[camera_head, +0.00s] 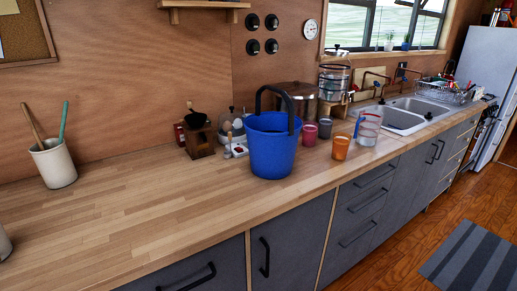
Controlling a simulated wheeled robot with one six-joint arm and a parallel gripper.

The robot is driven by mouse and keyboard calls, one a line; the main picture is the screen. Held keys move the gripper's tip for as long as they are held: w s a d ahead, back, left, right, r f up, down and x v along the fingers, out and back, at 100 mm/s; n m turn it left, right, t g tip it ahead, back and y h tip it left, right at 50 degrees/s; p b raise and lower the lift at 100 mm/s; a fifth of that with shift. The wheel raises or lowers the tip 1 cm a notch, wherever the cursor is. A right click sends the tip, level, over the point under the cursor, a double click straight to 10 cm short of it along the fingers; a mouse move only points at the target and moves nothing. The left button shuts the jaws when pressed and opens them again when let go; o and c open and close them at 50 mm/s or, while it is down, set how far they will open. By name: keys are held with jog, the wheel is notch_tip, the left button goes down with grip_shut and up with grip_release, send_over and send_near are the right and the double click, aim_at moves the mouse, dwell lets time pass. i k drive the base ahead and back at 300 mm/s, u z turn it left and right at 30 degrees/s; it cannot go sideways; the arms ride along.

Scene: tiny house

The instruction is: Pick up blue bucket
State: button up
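The blue bucket (269,150) stands upright on the wooden counter, a little right of the middle of the head view. Its dark handle (277,90) is raised in an arch above the rim. The inside of the bucket is mostly hidden by its front wall. My gripper is not in view, and nothing touches the bucket that I can see.
A white utensil pot (53,163) is far left.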

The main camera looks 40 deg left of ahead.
aim_at(273, 137)
jog(key=u, duration=1.3)
